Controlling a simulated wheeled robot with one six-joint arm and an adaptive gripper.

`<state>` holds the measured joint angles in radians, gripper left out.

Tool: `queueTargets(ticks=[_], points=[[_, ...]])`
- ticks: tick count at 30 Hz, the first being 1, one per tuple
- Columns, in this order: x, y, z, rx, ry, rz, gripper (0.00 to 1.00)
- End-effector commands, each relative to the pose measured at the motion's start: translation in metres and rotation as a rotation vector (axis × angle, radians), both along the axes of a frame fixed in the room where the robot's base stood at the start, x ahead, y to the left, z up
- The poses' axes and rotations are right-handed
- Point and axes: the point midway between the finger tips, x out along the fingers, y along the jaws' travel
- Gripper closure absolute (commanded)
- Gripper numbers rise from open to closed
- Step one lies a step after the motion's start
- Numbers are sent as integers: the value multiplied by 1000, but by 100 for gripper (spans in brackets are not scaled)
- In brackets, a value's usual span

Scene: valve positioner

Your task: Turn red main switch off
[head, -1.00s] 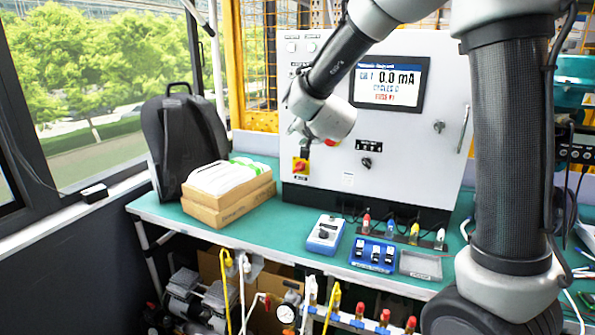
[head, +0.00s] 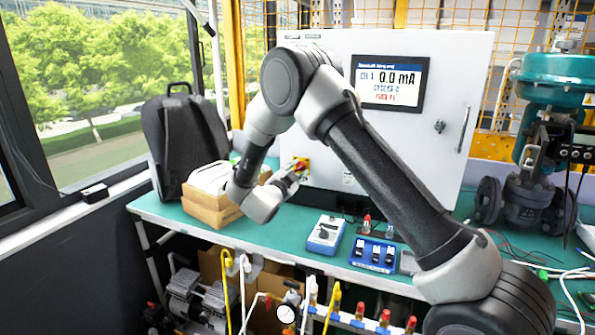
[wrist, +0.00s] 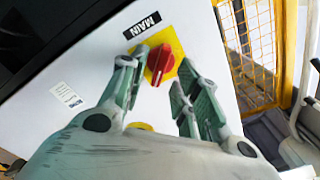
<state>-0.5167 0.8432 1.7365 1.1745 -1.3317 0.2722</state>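The red main switch (wrist: 160,62) is a red rotary knob on a yellow plate under a black "MAIN" label. In the wrist view its raised grip runs roughly up and down the picture. In the head view the switch (head: 302,164) is at the panel's lower left, partly covered by my gripper. My gripper (wrist: 165,72) is open and empty. Its two fingers stand apart, one on each side of the knob in the wrist view, with gaps to it. In the head view my gripper (head: 291,172) points at the switch from the left. I cannot tell whether the fingertips reach past the knob's face.
The white control panel (head: 450,60) carries a screen (head: 390,82) reading 0.0 mA. A cardboard box (head: 207,212) and a black backpack (head: 185,145) stand left of my gripper. A blue device (head: 325,235) and a blue switch block (head: 373,254) lie on the green bench (head: 290,225).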

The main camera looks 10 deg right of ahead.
Motion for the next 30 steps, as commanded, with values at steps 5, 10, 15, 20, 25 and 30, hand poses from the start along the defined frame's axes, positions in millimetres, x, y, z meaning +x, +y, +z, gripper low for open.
queueTargets(ticks=[5, 10, 15, 20, 25, 30], points=[[15, -10, 0, 1, 0, 1, 68], [18, -11, 0, 1, 0, 2, 68], [18, -11, 0, 1, -1, 3, 75], [18, -11, 1, 1, -1, 3, 100], [18, -11, 1, 0, 0, 3, 100], [18, -11, 1, -16, 11, 3, 100]])
